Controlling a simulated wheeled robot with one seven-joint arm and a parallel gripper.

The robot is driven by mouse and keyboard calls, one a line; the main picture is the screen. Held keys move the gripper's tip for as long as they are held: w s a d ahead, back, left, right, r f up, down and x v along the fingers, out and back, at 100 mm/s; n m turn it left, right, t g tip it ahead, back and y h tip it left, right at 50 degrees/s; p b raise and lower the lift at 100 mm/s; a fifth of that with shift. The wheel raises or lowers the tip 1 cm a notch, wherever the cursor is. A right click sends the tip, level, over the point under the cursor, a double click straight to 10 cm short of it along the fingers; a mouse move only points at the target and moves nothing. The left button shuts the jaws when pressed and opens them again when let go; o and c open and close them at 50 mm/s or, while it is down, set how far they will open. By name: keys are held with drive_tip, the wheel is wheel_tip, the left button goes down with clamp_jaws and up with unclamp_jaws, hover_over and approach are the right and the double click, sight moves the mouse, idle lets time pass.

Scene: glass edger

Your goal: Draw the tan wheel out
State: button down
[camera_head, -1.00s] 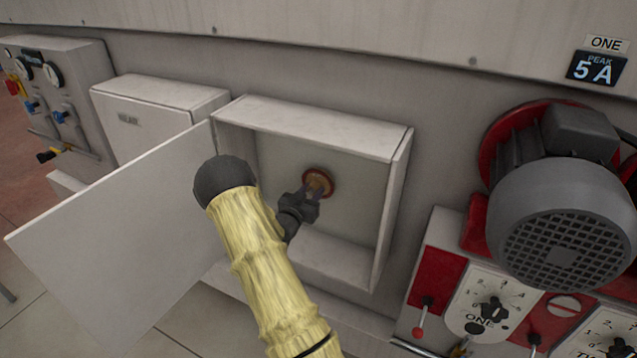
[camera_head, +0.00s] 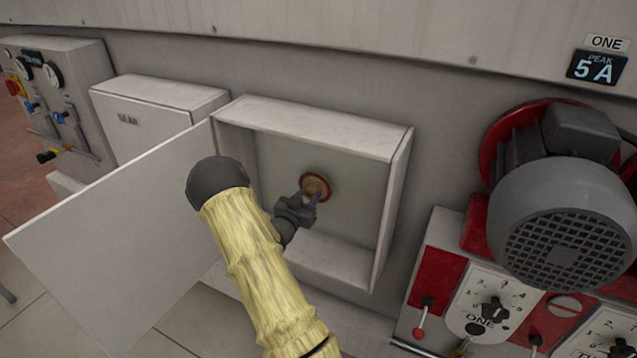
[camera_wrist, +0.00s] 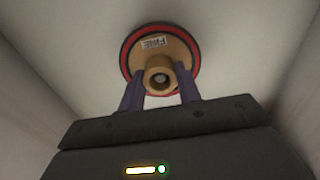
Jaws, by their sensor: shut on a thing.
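The tan wheel (camera_head: 316,184) has a reddish rim and is inside the open white box (camera_head: 396,200), near its back wall. My gripper (camera_head: 309,194) reaches into the box from the lower left. In the wrist view my gripper (camera_wrist: 160,84) has its two purple fingers on either side of the hub, shut on it. Whether the wheel touches the back wall or a spindle is hidden behind it.
The box's door (camera_head: 115,240) hangs open to the left, beside my arm. A closed white box (camera_head: 140,120) stands left of it. A grey motor (camera_head: 560,220) and a red control panel (camera_head: 440,285) with knobs and levers are at the right.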

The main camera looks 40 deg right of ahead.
drive_tip(key=v, duration=0.6)
drive_tip(key=shift+s+a+b, duration=0.15)
drive_tip(key=shift+a+b, duration=0.2)
drive_tip(key=shift+b, duration=0.05)
idle(0.8)
drive_tip(key=shift+a, duration=0.1)
drive_tip(key=b+v, duration=0.1)
drive_tip(key=v, duration=0.9)
idle(0.6)
